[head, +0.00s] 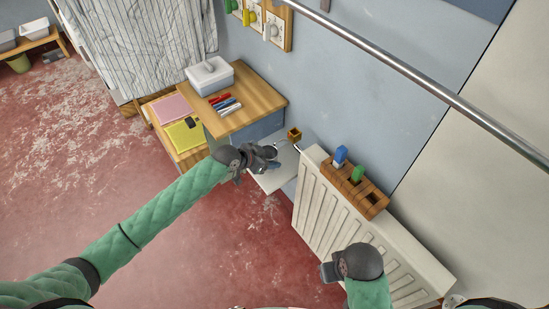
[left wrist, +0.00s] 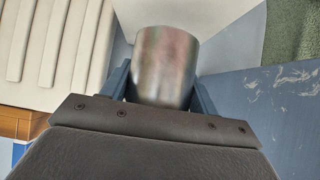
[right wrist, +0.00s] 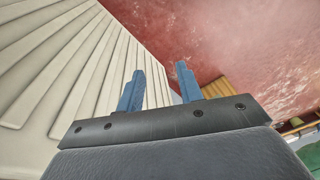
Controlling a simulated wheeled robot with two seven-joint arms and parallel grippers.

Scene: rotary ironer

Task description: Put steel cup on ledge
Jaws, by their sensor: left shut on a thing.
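My left gripper (head: 268,158) is shut on the steel cup (left wrist: 165,68), which sits between its two blue fingers in the left wrist view. In the head view the cup is small and mostly merged with the gripper. A pale grey ledge (head: 272,182) juts out from the wall between the wooden desk and the radiator. The gripper with the cup is over this ledge in the picture; I cannot tell whether the cup touches it. My right gripper (right wrist: 162,72) is open and empty, with a gap between its fingers, beside the radiator's front (head: 331,270).
The white radiator (head: 318,210) stands right of the ledge, with a wooden block holder (head: 357,188) on top. The wooden desk (head: 262,103) bears pens and a white box (head: 209,77). A small orange-brown cube (head: 294,134) is by the wall. A metal rail (head: 420,78) crosses above.

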